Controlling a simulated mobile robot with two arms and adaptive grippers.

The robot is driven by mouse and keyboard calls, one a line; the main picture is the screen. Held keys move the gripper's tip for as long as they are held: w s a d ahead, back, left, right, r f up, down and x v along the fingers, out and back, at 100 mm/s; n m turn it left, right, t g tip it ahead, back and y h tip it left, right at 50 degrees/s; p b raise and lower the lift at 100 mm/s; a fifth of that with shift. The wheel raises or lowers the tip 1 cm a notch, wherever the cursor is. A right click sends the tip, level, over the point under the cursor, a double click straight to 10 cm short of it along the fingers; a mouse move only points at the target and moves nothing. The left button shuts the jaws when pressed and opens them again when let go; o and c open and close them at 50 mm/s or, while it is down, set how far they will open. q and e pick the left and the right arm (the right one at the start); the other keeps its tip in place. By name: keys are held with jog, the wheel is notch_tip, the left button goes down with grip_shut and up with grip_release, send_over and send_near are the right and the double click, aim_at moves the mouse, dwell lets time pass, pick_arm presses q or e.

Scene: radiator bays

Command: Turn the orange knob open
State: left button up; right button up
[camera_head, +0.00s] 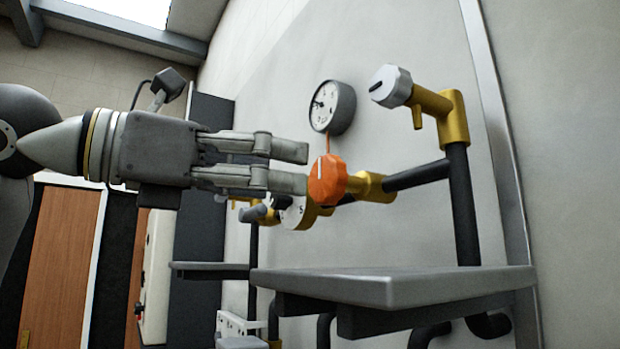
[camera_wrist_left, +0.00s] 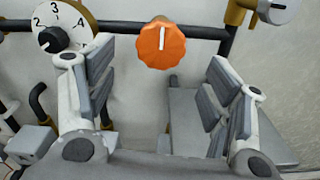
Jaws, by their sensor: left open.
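The orange knob (camera_head: 327,180) has a scalloped edge and a white pointer line. It sits on a brass valve body (camera_head: 369,187) on a black pipe. In the left wrist view the knob (camera_wrist_left: 161,44) is beyond the fingertips, between them, its white line near upright. My left gripper (camera_head: 306,168) is open, its fingers pointing at the knob from the left. In the left wrist view the gripper (camera_wrist_left: 158,75) has its two fingers spread wide with nothing between the pads. Whether the fingertips touch the knob is not clear in the head view. My right gripper is not in view.
A grey shelf (camera_head: 400,288) juts out below the knob. A round gauge (camera_head: 333,107) is above it, and a grey-capped brass valve (camera_head: 391,86) is at upper right. A white numbered dial (camera_wrist_left: 58,24) is left of the knob in the wrist view.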

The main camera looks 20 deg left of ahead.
pick_arm(q)
jog(key=shift+v, duration=2.15)
